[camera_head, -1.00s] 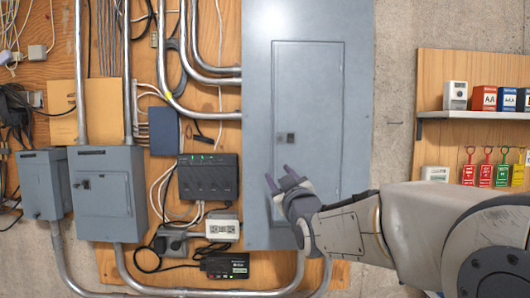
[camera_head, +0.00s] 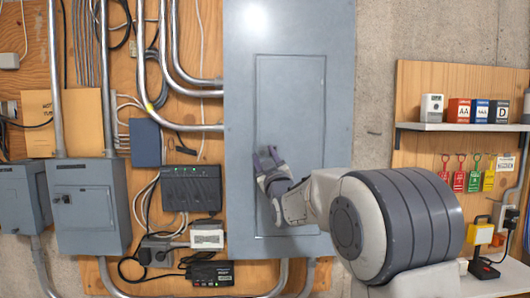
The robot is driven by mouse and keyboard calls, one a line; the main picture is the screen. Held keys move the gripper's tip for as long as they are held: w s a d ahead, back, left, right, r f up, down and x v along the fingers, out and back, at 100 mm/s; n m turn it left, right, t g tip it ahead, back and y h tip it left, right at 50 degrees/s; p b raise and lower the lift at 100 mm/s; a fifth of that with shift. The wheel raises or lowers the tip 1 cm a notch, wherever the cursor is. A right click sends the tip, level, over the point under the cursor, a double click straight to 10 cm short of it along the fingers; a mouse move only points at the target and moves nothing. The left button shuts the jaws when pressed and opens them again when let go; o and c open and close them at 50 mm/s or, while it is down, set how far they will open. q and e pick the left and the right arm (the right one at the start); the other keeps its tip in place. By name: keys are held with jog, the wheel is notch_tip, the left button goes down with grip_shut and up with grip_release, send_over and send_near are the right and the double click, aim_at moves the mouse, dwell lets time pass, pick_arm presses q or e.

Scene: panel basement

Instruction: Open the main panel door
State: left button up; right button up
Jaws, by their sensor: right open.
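The main panel (camera_head: 340,90) is a tall grey metal box in the middle of the head view. Its door (camera_head: 292,110) is a narrow rectangle that looks closed, flush with the panel face. My right gripper (camera_head: 266,158) is open, its two purple-grey fingertips pointing up and left over the door's left edge. The dark latch of the door is hidden behind the fingers, and I cannot tell whether they touch it. My right arm comes in from the right and covers the door's lower right part. My left gripper is not in view.
Smaller grey boxes (camera_head: 88,205), conduits and a black charger (camera_head: 190,188) fill the plywood left of the panel. A shelf (camera_head: 470,127) with small battery boxes and several hanging coloured tags is on the right. Bare concrete lies between panel and shelf.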

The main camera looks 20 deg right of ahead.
grip_shut()
dwell(1.4)
